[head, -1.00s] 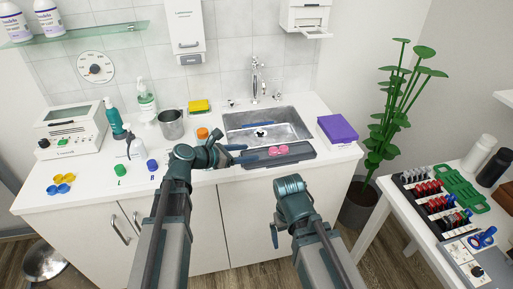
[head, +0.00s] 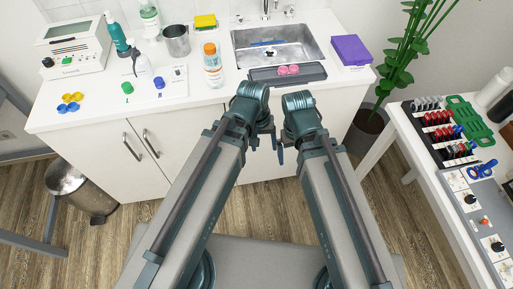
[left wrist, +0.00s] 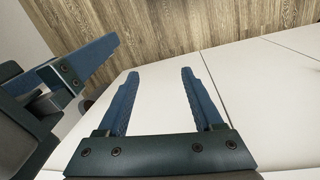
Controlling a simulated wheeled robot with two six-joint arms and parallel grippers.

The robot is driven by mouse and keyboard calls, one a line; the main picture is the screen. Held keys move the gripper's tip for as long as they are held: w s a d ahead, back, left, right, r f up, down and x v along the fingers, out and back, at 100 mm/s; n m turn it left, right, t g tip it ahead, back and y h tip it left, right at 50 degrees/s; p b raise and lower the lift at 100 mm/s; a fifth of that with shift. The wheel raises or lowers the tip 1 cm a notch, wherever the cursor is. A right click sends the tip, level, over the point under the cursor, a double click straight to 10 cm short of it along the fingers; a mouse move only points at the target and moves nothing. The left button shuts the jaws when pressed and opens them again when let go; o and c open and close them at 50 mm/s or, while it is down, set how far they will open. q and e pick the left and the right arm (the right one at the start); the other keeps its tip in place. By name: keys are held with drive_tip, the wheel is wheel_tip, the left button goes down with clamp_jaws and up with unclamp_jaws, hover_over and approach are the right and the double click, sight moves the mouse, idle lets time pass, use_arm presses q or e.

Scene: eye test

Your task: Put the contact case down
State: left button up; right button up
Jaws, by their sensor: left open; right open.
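A pink contact case (head: 288,69) with two round wells rests on the dark grey tray (head: 262,77) in front of the sink. My left gripper (head: 263,140) is in front of the cabinet, below the counter edge, apart from both cases. In the left wrist view its fingers (left wrist: 158,78) are spread with nothing between them. My right gripper (head: 280,152) is close beside it, open; one of its blue fingers shows at the left of the left wrist view (left wrist: 95,62).
A clear orange-capped bottle (head: 213,72) stands left of the tray. A metal sink (head: 300,45) and a purple box (head: 350,50) are at the back right.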

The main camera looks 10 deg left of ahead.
use_arm(q)
drive_tip(key=s+a+m+y, duration=0.1)
drive_tip(key=m, duration=0.1)
drive_tip(key=s+a+m+y, duration=0.1)
drive_tip(key=m+y, duration=0.1)
drive_tip(key=shift+s+m, duration=0.3)
drive_tip(key=shift+m, duration=0.1)
wheel_tip(320, 180, up, 7)
drive_tip(key=p, duration=0.6)
drive_tip(key=shift+f+p, duration=0.15)
drive_tip(key=shift+p, duration=0.25)
